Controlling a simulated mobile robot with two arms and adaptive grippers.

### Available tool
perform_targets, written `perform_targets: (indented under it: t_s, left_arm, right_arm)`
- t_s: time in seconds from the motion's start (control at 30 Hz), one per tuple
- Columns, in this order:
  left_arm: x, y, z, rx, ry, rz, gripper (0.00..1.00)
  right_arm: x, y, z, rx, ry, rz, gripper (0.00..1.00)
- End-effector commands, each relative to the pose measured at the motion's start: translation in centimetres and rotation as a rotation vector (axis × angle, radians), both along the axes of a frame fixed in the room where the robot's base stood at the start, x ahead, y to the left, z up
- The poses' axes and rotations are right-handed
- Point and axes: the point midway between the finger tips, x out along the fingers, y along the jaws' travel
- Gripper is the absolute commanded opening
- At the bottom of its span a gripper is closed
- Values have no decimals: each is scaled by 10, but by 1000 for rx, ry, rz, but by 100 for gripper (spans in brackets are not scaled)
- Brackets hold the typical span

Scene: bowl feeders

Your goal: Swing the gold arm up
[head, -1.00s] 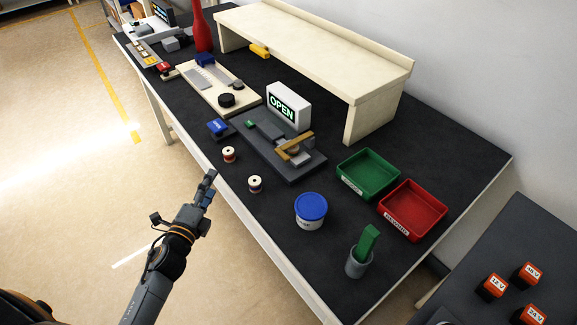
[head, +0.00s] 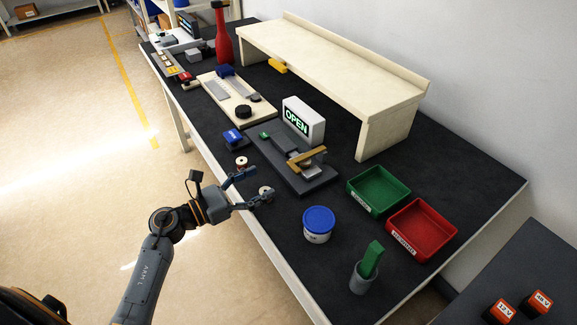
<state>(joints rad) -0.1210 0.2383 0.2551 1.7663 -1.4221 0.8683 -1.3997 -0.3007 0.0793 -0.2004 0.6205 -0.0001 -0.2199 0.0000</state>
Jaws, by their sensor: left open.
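The gold arm (head: 309,157) is a flat gold bar on a dark grey fixture plate (head: 293,172) on the black bench. It lies low across a round grey part (head: 307,168). A white display box (head: 303,121) reading OPEN in green stands behind the fixture. My left gripper (head: 262,184) is open and empty, at the bench's front edge, to the left of and nearer than the fixture, apart from the gold arm. Its fingers partly cover a small spool (head: 265,190). My right gripper is not in view.
A blue-lidded tub (head: 318,222), a grey cup (head: 362,279) with a green item, a green tray (head: 378,190) and a red tray (head: 421,229) stand right. A raised shelf (head: 330,60) stands behind.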

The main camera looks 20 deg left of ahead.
Motion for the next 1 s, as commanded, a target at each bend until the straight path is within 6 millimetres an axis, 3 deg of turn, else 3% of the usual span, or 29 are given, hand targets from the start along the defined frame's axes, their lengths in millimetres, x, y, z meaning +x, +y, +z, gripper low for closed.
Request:
perform_targets:
  t_s: [0.2, 0.4, 0.87, 1.0]
  left_arm:
    - [39, -30, 4, -6, -1, 0, 71]
    - [62, -48, 2, -6, -1, 2, 71]
    - [72, -57, 0, -2, 0, 1, 71]
    - [72, -57, 0, -2, 0, 1, 44]
  right_arm:
    - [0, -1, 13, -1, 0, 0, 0]
    - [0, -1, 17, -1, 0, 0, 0]
    - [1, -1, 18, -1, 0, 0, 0]
    - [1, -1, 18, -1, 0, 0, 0]
